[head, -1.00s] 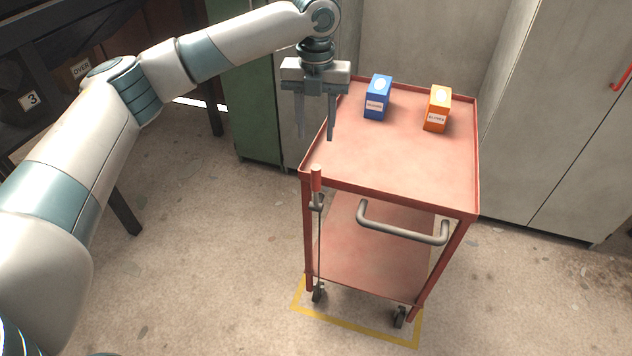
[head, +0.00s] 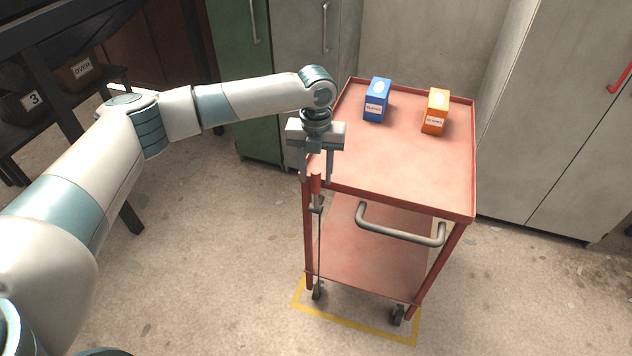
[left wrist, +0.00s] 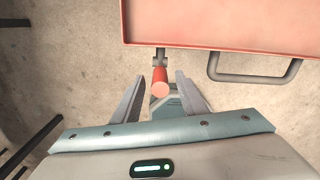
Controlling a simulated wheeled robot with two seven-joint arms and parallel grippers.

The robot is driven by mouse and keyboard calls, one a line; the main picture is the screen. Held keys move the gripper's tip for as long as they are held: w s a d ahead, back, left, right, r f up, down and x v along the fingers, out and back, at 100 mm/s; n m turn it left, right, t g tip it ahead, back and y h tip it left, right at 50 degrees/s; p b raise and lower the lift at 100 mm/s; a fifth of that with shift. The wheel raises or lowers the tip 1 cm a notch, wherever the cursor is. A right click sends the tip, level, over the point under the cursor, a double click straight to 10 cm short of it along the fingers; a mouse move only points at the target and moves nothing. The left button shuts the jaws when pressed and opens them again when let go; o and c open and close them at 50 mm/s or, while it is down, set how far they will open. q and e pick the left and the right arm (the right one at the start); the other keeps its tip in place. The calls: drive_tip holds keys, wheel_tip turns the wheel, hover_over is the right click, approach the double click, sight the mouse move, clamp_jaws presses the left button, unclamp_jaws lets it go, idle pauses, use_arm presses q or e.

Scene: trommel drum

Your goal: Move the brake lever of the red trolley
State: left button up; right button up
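The red trolley (head: 400,165) stands upright on the floor, its grey handle (head: 400,232) on the near side. Its brake lever, with a red grip (head: 316,184), stands upright at the near left corner post. My left gripper (head: 316,178) points down over the lever, with its fingers on either side of the grip. In the left wrist view the red grip (left wrist: 160,85) lies between the two open fingers (left wrist: 160,100), with a gap on each side. The trolley's edge (left wrist: 220,45) shows just beyond. My right gripper is not in view.
A blue box (head: 376,100) and an orange box (head: 435,111) stand on the trolley's top. A yellow outline (head: 350,325) marks the floor beneath. Grey cabinets (head: 550,110) and a green one (head: 245,90) stand behind. A dark shelf is at the left.

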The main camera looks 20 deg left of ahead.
sight(316, 186)
use_arm(q)
drive_tip(key=shift+f+p, duration=0.4)
drive_tip(key=shift+f, duration=2.05)
clamp_jaws()
